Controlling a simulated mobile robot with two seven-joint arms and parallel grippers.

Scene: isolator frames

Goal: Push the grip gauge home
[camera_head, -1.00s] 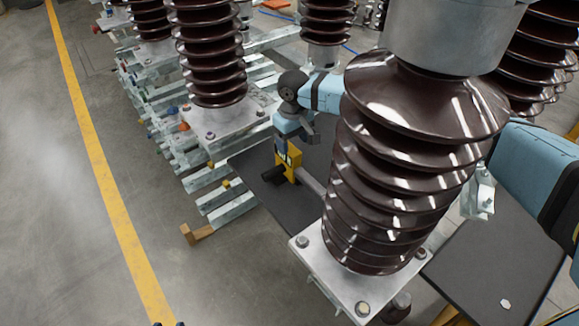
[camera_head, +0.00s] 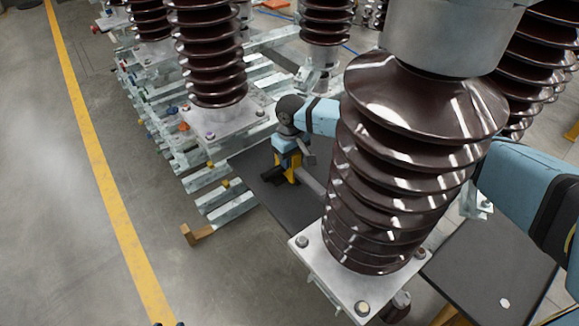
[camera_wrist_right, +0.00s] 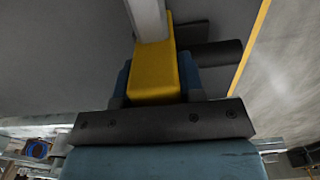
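The grip gauge (camera_head: 293,177) has a yellow body, a black cylindrical handle and a grey metal bar that runs toward the large brown insulator. It lies over a dark board left of the insulator. In the right wrist view the yellow body (camera_wrist_right: 155,68) is between the two fingers, the bar leading away and the handle at its right. My right gripper (camera_head: 288,157) reaches in from behind the insulator and sits down over the gauge. The fingers lie close along both sides of the yellow body; whether they press on it I cannot tell. The bar's far end is hidden. My left gripper is not in view.
The ribbed brown insulator (camera_head: 405,165) on its bolted metal base plate (camera_head: 335,276) hides part of my right arm. Dark boards (camera_head: 492,262) lie on both sides of it. More insulators on galvanised beams (camera_head: 215,197) stand behind. The floor at left is clear.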

